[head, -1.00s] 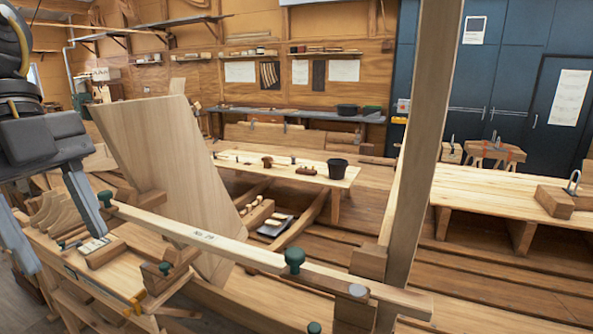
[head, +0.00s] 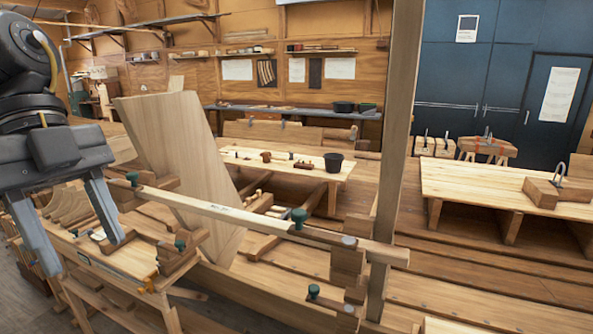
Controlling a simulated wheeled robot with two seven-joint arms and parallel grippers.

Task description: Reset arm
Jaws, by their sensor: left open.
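My left gripper (head: 88,258) comes in at the left of the head view, pointing down. Its two fingers are spread apart with nothing between them. It hangs in front of the near workbench (head: 133,259), and its right fingertip overlaps the bench top in the picture. I cannot tell whether it touches anything there. My right gripper is out of view.
A long batten (head: 235,215) with green-knobbed clamps (head: 298,217) runs right from beside my gripper to an upright post (head: 398,130). A broad tilted board (head: 180,165) stands behind it. A low table (head: 250,161) holds a dark bucket (head: 333,162). A plank bench (head: 460,184) is at right.

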